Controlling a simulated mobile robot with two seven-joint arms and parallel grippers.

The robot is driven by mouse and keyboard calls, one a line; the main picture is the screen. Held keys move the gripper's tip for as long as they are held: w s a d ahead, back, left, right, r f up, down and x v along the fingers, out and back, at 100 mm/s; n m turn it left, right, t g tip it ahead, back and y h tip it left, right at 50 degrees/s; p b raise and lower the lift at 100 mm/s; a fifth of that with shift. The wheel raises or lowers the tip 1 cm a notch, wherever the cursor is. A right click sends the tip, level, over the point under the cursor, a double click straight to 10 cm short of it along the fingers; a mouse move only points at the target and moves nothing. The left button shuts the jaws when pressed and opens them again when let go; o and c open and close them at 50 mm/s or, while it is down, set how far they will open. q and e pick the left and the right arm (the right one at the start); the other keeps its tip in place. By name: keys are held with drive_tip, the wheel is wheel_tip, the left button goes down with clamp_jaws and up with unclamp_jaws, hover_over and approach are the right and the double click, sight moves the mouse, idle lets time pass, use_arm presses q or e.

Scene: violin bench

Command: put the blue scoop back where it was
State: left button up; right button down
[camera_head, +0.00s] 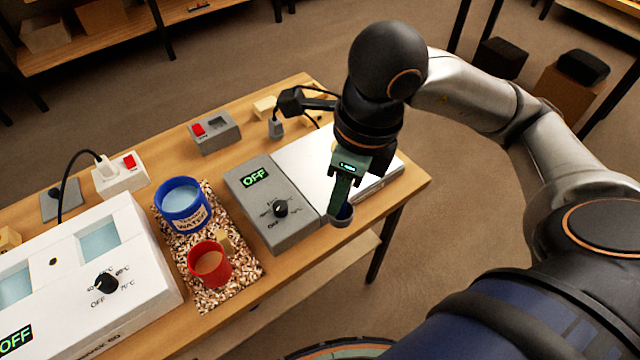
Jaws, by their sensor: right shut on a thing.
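My right gripper (343,192) points down above the front edge of the bench, at the right of the grey control box. It is shut on a small dark blue-grey cup, which looks like the blue scoop (341,216). The scoop hangs below the fingertips, and its handle is mostly hidden by the gripper. A blue pot of water (183,207) stands on a patch of brown and white pebbles (213,299). A red cup (209,266) with a wooden handle and brownish contents stands in front of it on the pebbles. My left gripper is out of view.
A grey control box (263,183) reading OFF adjoins a white plate unit (310,155) on the wooden bench (413,186). A white bath (130,240) stands at the left. Behind are a grey switch box (214,134), a power strip (122,172) and cables.

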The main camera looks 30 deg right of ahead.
drive_tip(key=shift+w+f+m, duration=0.1)
drive_tip(key=shift+w+m, duration=0.05)
drive_tip(key=shift+m, duration=0.65)
drive_tip(key=shift+w+d+f, duration=0.1)
drive_tip(key=shift+w+d, duration=0.1)
drive_tip(key=shift+w, duration=0.1)
drive_tip(key=w+d+f, duration=0.2)
drive_tip(key=w+f, duration=0.1)
drive_tip(key=w, duration=0.1)
drive_tip(key=w+d+f, duration=0.1)
drive_tip(key=w+f, duration=0.2)
drive_tip(key=w, duration=0.1)
drive_tip(key=w+d+f, duration=0.2)
drive_tip(key=w+f, duration=0.1)
drive_tip(key=w, duration=0.1)
drive_tip(key=shift+d+f, duration=0.25)
drive_tip(key=shift+d, duration=0.1)
drive_tip(key=shift+f, duration=1.6)
